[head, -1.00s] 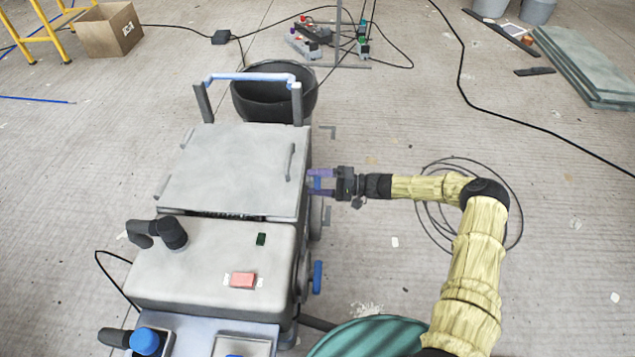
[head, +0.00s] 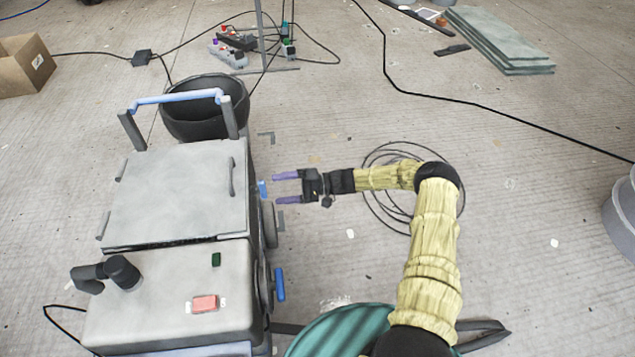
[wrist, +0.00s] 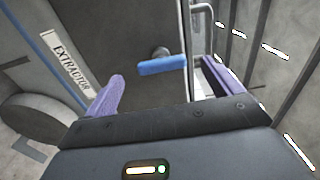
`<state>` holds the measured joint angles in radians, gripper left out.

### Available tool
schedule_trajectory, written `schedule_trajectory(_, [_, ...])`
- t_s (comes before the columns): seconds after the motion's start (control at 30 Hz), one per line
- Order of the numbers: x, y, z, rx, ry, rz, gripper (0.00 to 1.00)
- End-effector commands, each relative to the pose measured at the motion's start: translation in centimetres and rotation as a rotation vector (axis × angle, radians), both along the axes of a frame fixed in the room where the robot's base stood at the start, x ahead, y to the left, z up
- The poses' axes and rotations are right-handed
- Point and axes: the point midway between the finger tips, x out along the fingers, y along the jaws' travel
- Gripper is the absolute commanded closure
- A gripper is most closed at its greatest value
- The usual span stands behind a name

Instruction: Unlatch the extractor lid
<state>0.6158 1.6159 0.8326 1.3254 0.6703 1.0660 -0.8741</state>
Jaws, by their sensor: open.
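The extractor is a grey machine (head: 170,300) at the left of the head view. Its flat lid (head: 170,185) lies down on top, with a dark line along its front edge. A small blue latch handle (head: 263,188) sticks out from the right side by the lid; in the wrist view this blue bar (wrist: 162,65) sits on a dark round stem. My gripper (head: 277,189) is open and empty just right of the latch. Its purple fingers are spread above and below the latch's level, with a small gap to it. In the wrist view the bar shows between the fingertips.
A lower blue handle (head: 280,284) and a dark wheel (head: 269,224) are on the same side. A black bucket (head: 205,108) stands behind the machine. Cables (head: 400,170) lie on the floor behind my arm. The floor right of my arm is mostly clear.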

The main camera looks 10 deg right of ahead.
Motion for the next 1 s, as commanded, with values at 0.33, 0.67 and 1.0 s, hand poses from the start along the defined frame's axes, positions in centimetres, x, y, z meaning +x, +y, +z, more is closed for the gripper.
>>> schedule_trajectory(0.33, [-0.2, -7.1, 0.1, -0.001, 0.000, -0.003, 0.09])
schedule_trajectory(0.67, [-0.4, -11.3, -0.1, 0.000, 0.000, 0.000, 0.09])
schedule_trajectory(1.0, [-0.4, -11.4, -0.1, 0.000, 0.000, 0.001, 0.09])
